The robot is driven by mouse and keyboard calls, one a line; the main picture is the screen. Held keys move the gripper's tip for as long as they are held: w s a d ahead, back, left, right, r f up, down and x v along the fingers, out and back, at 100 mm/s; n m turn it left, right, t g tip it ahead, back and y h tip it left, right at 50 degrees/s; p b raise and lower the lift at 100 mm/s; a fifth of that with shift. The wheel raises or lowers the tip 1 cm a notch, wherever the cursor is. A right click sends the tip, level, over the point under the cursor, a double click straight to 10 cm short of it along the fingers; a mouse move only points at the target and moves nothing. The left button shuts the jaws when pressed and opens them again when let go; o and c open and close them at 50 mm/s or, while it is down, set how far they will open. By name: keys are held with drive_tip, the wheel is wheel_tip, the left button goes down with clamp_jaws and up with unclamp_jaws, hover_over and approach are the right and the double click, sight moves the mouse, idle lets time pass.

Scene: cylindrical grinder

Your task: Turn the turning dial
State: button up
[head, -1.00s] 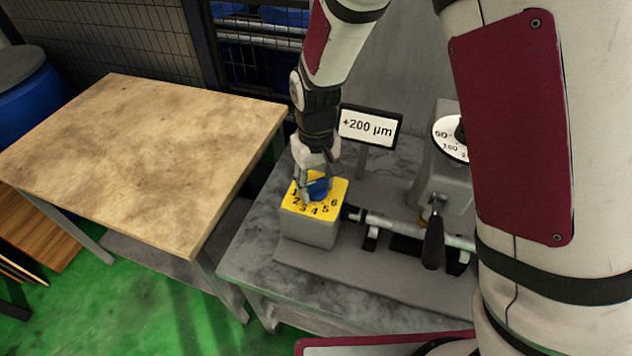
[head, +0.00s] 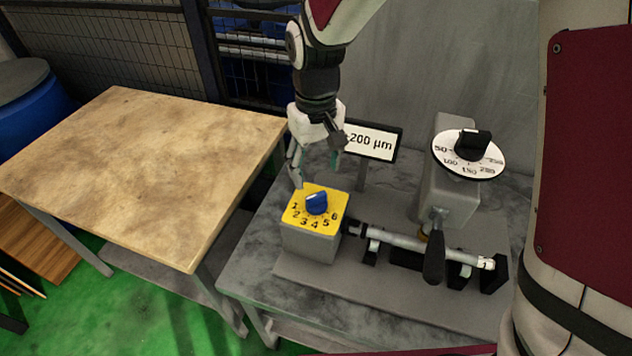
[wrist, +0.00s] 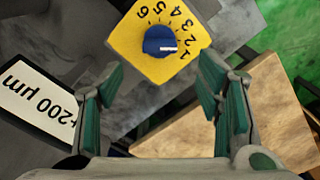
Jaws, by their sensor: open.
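A blue knob (head: 317,203) sits on a yellow plate (head: 330,220) numbered 1 to 6, on top of a grey box (head: 308,246). In the wrist view the blue knob (wrist: 160,41) lies ahead of the fingers, and its pale mark faces the low-number side, near 1 and 2. My gripper (head: 315,172) is open and empty above the yellow plate, apart from the knob. Its green-padded fingers (wrist: 163,75) are spread wide in the wrist view. A second dial, white with a black knob (head: 472,146) and numbers around it, stands on a grey housing to the right.
A sign reading +200 µm (head: 372,142) stands close behind my gripper. A grey shaft (head: 405,239) and a black-handled lever (head: 433,258) lie right of the box. A wooden-topped table (head: 140,165) with a bare top stands to the left.

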wheel_tip(320, 180, up, 2)
drive_tip(key=shift+r, duration=0.25)
idle(0.4)
drive_tip(key=s+d+r+m+t, duration=0.3)
drive_tip(key=s+d+r, duration=0.5)
drive_tip(key=d+r, duration=0.35)
drive_tip(key=s+d+r+m+t, duration=0.2)
drive_tip(key=s+d, duration=0.4)
drive_tip(key=s, duration=0.4)
drive_tip(key=shift+s+d+r, duration=0.35)
drive_tip(key=shift+r, duration=0.55)
